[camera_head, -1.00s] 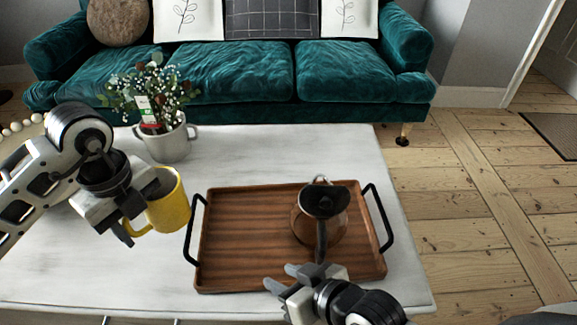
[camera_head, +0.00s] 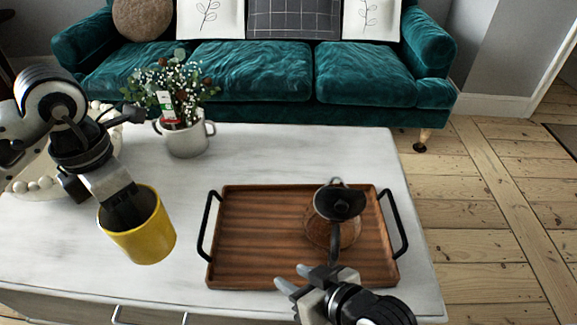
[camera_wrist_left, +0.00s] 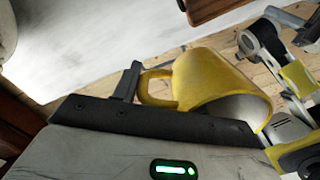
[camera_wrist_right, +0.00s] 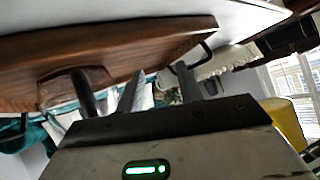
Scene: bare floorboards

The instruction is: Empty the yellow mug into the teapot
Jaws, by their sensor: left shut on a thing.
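The yellow mug (camera_head: 150,243) is held by my left gripper (camera_head: 128,212), over the left part of the table in the head view. The gripper covers part of its opening, so its contents are hidden. The left wrist view shows the mug (camera_wrist_left: 203,80) with its handle beside a finger. The teapot (camera_head: 320,230), glass with a black lid and handle, stands on the right half of the wooden tray (camera_head: 255,240). My right gripper (camera_head: 302,279) is open and empty at the tray's front edge, near the teapot's handle. The teapot also shows in the right wrist view (camera_wrist_right: 62,84).
The white table (camera_head: 285,155) is clear behind the tray and between mug and tray. A plant in a grey pot (camera_head: 188,138) stands at the back left. A white beaded bowl (camera_head: 38,172) is at the far left, behind my left arm. The tray has raised black handles.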

